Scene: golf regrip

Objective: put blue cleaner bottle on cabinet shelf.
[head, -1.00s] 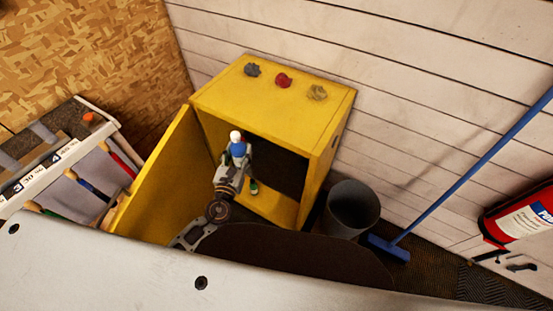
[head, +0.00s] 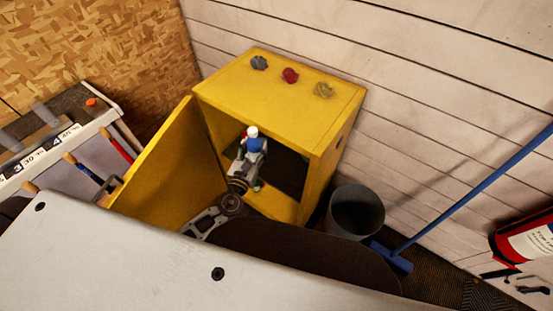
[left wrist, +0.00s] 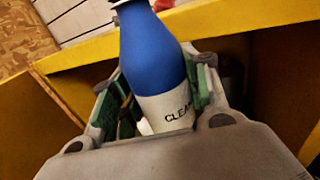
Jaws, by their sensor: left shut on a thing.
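The blue cleaner bottle (head: 255,145) has a white cap and stands nearly upright in front of the cabinet's opening. In the left wrist view the bottle (left wrist: 152,55) shows its blue body and a white label with part of the word "CLEANER". My left gripper (head: 246,167) is shut on it, with green-padded fingers (left wrist: 155,95) on both sides of the label. The yellow cabinet (head: 318,135) is open, its door (head: 170,165) swung out to the left. Its dark interior is partly hidden by the bottle and my arm. My right gripper is not in view.
Three crumpled lumps, grey (head: 259,62), red (head: 290,75) and yellowish (head: 323,90), lie on the cabinet top. A grey bin (head: 356,210) and blue broom (head: 393,258) stand to the right. A rack (head: 75,150) is left of the door.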

